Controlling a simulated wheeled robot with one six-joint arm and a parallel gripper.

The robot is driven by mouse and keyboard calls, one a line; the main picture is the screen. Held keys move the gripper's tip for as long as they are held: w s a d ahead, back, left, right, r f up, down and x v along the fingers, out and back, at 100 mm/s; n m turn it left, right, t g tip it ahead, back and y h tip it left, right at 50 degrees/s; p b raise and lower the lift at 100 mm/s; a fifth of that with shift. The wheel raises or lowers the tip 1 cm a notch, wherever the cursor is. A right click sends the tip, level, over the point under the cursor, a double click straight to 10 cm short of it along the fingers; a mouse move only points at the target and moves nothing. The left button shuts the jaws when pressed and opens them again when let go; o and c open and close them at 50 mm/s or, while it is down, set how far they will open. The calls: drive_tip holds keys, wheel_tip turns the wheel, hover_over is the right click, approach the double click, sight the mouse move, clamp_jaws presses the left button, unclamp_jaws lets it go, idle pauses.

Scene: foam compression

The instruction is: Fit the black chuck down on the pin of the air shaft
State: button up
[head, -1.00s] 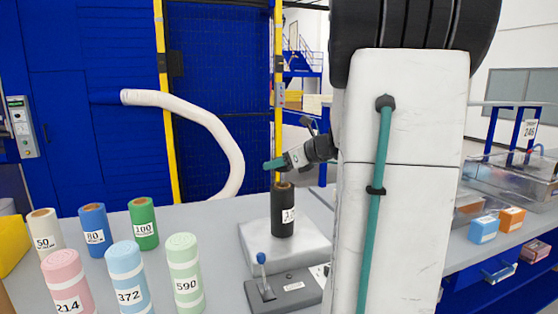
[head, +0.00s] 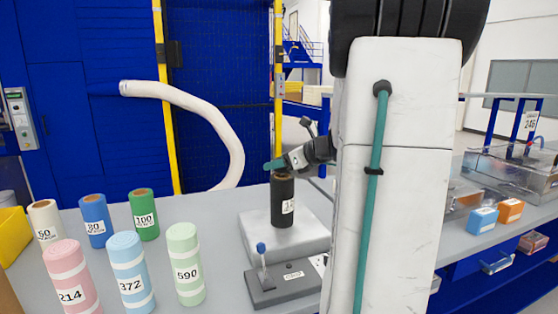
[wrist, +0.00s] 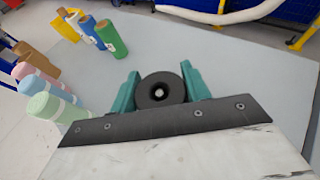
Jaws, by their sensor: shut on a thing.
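My gripper (wrist: 159,92) is shut on the black chuck (wrist: 148,98), a round dark piece with a central hole between the two teal fingers. A small pale spot shows inside the hole. In the head view my gripper (head: 276,165) is just above the top of a black labelled roll (head: 281,208), and the chuck cannot be made out there. The roll stands upright on a pale block (head: 258,232), with a brownish core at its top. I cannot tell the air shaft's pin apart clearly, nor whether the chuck touches it.
A grey base with a blue-knobbed lever (head: 262,262) stands in front of the block. Several coloured numbered rolls, such as the green one (head: 185,268), stand at the left. A pale hose (head: 190,110) arches behind the bench. Clear boxes stand at the right.

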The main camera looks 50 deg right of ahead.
drive_tip(key=shift+f, duration=0.3)
idle(0.4)
drive_tip(key=shift+f, duration=0.35)
drive_tip(key=shift+f, duration=0.15)
drive_tip(key=o, duration=1.1)
drive_tip(key=shift+s+d+r, duration=0.2)
drive_tip(key=shift+s+r, duration=0.75)
drive_tip(key=shift+s, duration=0.1)
drive_tip(key=shift+s+d+r, duration=0.15)
drive_tip(key=shift+s+r, duration=0.8)
drive_tip(key=shift+s, duration=0.05)
drive_tip(key=shift+s+d+r, duration=0.2)
drive_tip(key=shift+s+r, duration=0.75)
drive_tip(key=shift+s, duration=0.1)
